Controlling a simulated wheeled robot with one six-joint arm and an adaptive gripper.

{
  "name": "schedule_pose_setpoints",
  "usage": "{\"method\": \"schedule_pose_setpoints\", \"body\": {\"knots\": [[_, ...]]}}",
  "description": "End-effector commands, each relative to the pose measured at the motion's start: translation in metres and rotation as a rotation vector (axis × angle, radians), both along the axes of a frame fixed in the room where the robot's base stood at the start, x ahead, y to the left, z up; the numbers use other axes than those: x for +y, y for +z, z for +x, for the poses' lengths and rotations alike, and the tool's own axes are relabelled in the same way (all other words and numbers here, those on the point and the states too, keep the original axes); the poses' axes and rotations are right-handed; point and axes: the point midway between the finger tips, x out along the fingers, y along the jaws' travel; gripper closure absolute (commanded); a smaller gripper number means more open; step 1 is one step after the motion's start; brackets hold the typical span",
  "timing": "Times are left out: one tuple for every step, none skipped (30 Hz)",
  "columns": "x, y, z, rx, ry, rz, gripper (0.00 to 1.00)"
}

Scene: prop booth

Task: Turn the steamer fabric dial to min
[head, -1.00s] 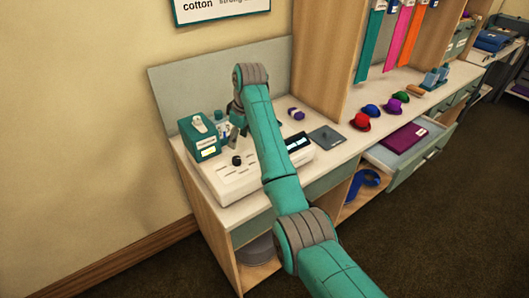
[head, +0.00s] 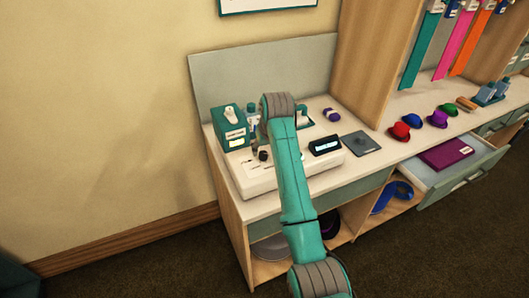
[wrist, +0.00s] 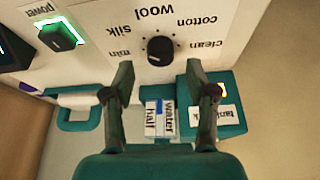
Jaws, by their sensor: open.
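The steamer (head: 245,183) is a white console on the counter in the head view. Its black fabric dial (wrist: 160,49) is in the upper middle of the wrist view, ringed by upside-down labels min, silk, wool, cotton and clean. The min label (wrist: 120,52) is left of the knob. A small pale mark shows low on the knob, but I cannot tell surely which label it faces. My gripper (wrist: 159,85) is open and empty, its fingertips apart on either side below the dial, not around it. In the head view my arm hides most of the gripper.
A lit green power switch (wrist: 60,37) is left of the dial. A teal tank box (head: 231,128) stands behind the console, beside a bottle labelled half water (wrist: 159,118). A dark display (head: 325,145) is at right. Small coloured hats and an open drawer (head: 455,170) lie further right.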

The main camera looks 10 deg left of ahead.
Motion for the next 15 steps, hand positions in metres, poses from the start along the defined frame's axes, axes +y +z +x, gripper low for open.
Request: {"method": "schedule_pose_setpoints", "body": {"knots": [[0.001, -0.008, 0.002, 0.004, 0.000, -0.002, 0.43], [0.002, -0.011, 0.004, 0.002, 0.000, -0.001, 0.43], [0.003, -0.016, 0.005, 0.003, 0.000, -0.001, 0.43], [0.004, -0.019, 0.006, 0.003, 0.000, -0.001, 0.43], [0.004, -0.021, 0.007, 0.001, 0.000, 0.000, 0.43], [0.005, -0.024, 0.009, 0.001, 0.000, 0.000, 0.43], [0.005, -0.026, 0.009, 0.002, 0.000, -0.001, 0.43], [0.005, -0.027, 0.010, 0.002, 0.000, -0.001, 0.43], [0.006, -0.029, 0.010, 0.001, 0.001, -0.001, 0.43], [0.006, -0.030, 0.011, 0.001, 0.001, -0.001, 0.43], [0.006, -0.030, 0.011, 0.000, 0.001, 0.000, 0.43], [0.006, -0.031, 0.011, 0.000, 0.001, 0.000, 0.43], [0.006, -0.031, 0.011, -0.001, 0.001, 0.000, 0.43], [0.006, -0.031, 0.011, -0.001, 0.001, 0.000, 0.43], [0.006, -0.031, 0.011, -0.001, 0.001, 0.000, 0.43]]}}
